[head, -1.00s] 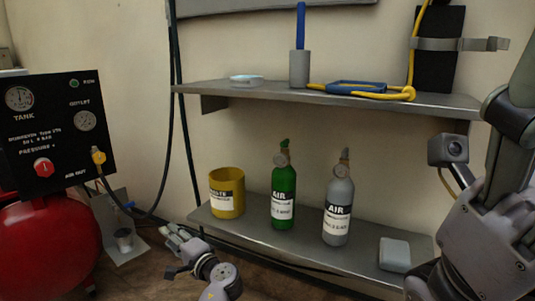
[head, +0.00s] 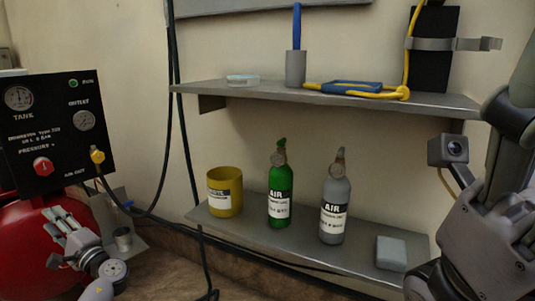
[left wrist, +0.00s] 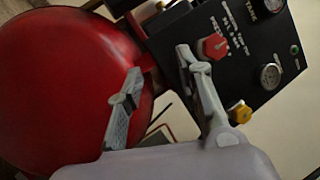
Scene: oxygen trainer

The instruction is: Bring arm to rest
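My left gripper (head: 68,238) is at the lower left of the head view, in front of the red tank (head: 28,245). In the left wrist view my left gripper (left wrist: 160,64) has its two fingers spread apart with nothing between them. Behind them are the red tank (left wrist: 60,80) and the black gauge panel (left wrist: 245,60) with its red knob (left wrist: 214,46). I cannot tell the gap between fingers and tank. My right arm (head: 480,240) stands at the right edge of the head view; its gripper fingers are not visible.
The lower shelf (head: 285,243) holds a yellow pot (head: 225,192), a green bottle (head: 279,190), a grey bottle (head: 333,200) and a pale box (head: 391,253). The upper shelf (head: 210,88) holds a blue-yellow coil (head: 357,89). A dark hose (head: 187,150) hangs beside the shelves.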

